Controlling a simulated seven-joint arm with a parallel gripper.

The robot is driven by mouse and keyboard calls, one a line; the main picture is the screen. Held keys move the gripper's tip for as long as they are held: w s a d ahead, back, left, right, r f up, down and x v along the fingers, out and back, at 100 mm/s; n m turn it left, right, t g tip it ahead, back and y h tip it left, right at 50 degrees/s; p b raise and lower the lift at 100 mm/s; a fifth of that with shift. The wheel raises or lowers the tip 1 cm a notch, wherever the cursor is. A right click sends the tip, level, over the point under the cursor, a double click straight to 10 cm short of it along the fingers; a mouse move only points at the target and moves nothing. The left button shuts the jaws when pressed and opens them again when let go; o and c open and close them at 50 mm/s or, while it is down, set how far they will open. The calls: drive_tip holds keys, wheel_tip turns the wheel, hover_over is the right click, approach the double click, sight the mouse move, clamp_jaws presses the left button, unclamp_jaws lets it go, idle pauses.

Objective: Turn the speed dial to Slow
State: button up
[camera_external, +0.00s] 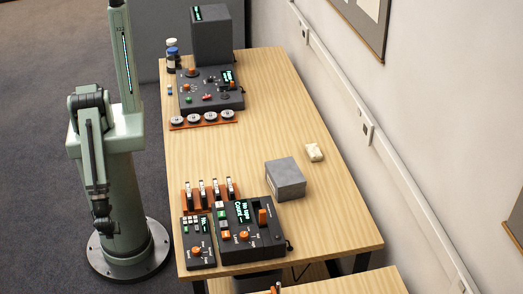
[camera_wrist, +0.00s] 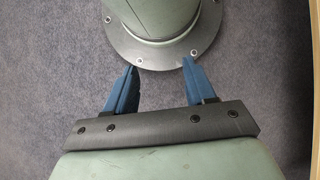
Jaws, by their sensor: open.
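Several orange knobs show on dark control units in the external view, and their labels are too small to read, so I cannot tell which is the speed dial. The near large unit (camera_external: 262,252) has an orange dial (camera_external: 244,236), a lit green display (camera_external: 243,211) and an orange lever (camera_external: 262,216). The small unit (camera_external: 199,261) beside it has an orange dial (camera_external: 196,250). The far unit (camera_external: 213,103) also carries orange knobs (camera_external: 191,72). My gripper (camera_wrist: 158,66) is open and empty, with blue fingers above the floor by my base, away from the table.
The wooden table (camera_external: 270,130) runs along the wall. A grey box (camera_external: 285,179) and a small cream object (camera_external: 314,152) sit right of its middle. A tall dark box (camera_external: 211,35) and small bottles (camera_external: 172,52) stand at the far end. The table's middle is clear.

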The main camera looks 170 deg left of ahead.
drive_tip(key=w+a+r+t, duration=0.2)
drive_tip(key=w+r, duration=0.6)
drive_tip(key=w, duration=0.4)
drive_tip(key=w+a+r+t, duration=0.2)
drive_tip(key=w+r, duration=0.5)
drive_tip(key=w, duration=0.5)
drive_tip(key=w+a+r+t, duration=0.2)
drive_tip(key=w+r, duration=0.6)
drive_tip(key=w, duration=0.5)
drive_tip(key=m, duration=0.2)
approach(196, 250)
drive_tip(key=shift+t, duration=0.3)
drive_tip(key=f, duration=0.8)
drive_tip(key=shift+s+f, duration=0.25)
drive_tip(key=shift+s, duration=0.1)
drive_tip(key=shift+c, duration=0.4)
